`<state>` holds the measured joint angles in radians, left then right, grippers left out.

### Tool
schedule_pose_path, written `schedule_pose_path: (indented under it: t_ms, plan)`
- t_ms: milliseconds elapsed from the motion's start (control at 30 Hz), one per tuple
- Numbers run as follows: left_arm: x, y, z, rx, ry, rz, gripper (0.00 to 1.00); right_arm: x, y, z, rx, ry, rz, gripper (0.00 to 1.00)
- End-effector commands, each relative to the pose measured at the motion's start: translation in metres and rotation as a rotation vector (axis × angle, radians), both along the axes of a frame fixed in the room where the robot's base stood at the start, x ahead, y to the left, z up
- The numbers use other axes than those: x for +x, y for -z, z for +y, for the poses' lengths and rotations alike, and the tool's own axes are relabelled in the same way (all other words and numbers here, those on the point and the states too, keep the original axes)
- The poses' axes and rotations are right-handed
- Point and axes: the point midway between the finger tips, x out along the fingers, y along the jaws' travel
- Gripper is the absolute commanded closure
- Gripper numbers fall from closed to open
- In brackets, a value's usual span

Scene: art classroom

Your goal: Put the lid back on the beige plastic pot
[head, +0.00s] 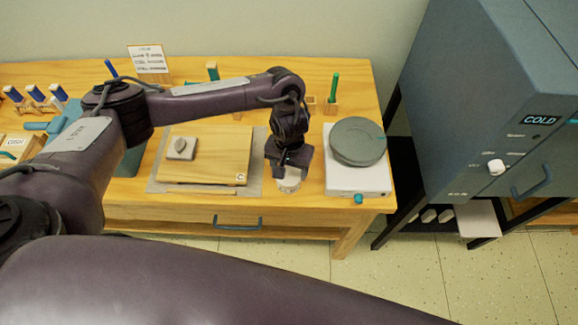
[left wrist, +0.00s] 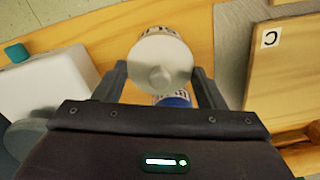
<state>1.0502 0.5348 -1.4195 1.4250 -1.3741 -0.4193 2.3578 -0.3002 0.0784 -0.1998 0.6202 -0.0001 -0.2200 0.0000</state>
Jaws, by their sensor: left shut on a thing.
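My left gripper (head: 289,171) points down over the front edge area of the wooden table, between the board and the white wheel base. In the left wrist view its fingers (left wrist: 159,70) are shut on a round cream lid with a small knob (left wrist: 160,58). A pale pot (head: 289,185) with a printed label shows just under the gripper in the head view. In the left wrist view its patterned side (left wrist: 168,30) peeks out past the lid's edge. Whether the lid rests on the pot or hangs just above it I cannot tell. My right gripper is not in view.
A wooden board (head: 225,155) marked C, carrying a grey clay piece (head: 181,148), lies left of the gripper. A white base with a grey disc (head: 358,141) stands close on the right. A large grey cabinet (head: 470,90) marked COLD is farther right.

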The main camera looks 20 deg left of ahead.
Motion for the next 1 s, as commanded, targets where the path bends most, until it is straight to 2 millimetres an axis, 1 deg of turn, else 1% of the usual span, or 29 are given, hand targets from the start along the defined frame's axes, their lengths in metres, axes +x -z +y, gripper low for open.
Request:
schedule_pose_path:
  t_ms: [200,233,400,433,600,700,1000]
  plan:
    - [-0.0001,0.0002,-0.0001,0.0,0.0,0.0,0.57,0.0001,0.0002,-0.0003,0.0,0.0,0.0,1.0]
    - [-0.0001,0.0002,-0.0001,0.0,0.0,0.0,0.35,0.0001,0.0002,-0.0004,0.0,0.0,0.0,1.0]
    - [-0.0001,0.0002,-0.0001,0.0,0.0,0.0,0.13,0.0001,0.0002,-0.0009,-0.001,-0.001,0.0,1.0]
    - [-0.0002,0.0002,-0.0001,0.0,0.0,0.0,0.11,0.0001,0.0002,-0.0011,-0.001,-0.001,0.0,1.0]
    - [-0.0001,0.0001,-0.0001,0.0,0.0,0.0,0.11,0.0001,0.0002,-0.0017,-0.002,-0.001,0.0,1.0]
    - [-0.0002,0.0002,0.0,0.0,0.0,0.0,0.0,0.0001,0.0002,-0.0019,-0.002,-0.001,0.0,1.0]
    - [-0.0001,-0.0019,0.0,0.0,0.0,0.0,0.0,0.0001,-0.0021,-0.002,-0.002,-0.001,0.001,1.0]
